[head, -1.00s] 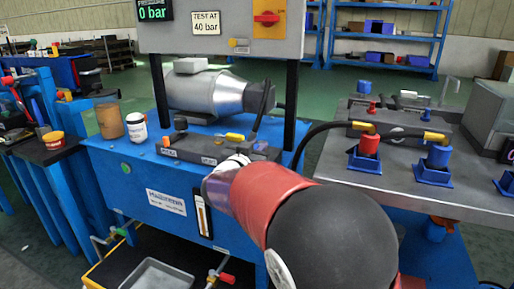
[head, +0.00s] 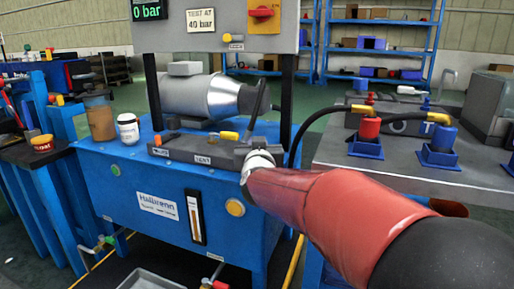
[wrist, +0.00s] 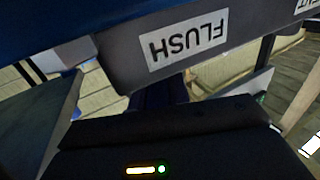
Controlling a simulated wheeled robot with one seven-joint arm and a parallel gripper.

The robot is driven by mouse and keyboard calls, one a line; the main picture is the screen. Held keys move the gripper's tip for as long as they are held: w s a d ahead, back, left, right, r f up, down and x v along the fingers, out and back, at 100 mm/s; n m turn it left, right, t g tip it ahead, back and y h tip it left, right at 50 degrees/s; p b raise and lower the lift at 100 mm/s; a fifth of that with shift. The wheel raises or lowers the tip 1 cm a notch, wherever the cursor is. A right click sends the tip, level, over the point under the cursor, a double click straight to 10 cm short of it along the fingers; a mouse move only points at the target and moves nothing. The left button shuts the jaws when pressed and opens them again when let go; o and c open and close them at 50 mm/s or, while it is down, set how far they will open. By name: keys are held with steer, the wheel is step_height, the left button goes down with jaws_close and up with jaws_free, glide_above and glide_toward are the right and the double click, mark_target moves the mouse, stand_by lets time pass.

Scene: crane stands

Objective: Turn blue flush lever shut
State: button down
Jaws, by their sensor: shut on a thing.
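The FLUSH label (wrist: 188,39) shows upside down on the grey valve block in the wrist view. Below it is a dark blue piece (wrist: 164,92), which looks like the blue flush lever, in front of my gripper (wrist: 158,103). My gripper is shut on it; the exact jaw contact is too dark to see. In the head view the valve block (head: 180,153) sits on the blue tank, and my red arm reaches its right end. My arm hides the lever and the jaws there. The lever's angle cannot be made out.
The display (head: 148,10) reads 0 bar. A black hose (head: 316,128) runs to the grey bench (head: 390,173) with red and blue fittings at right. A white jar (head: 128,128) stands at left.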

steer(key=c, duration=1.3)
jaws_free()
steer(key=s, duration=0.4)
steer(key=s+p, duration=0.1)
steer(key=s, duration=0.2)
steer(key=shift+s+d, duration=0.2)
steer(key=shift+s, duration=0.2)
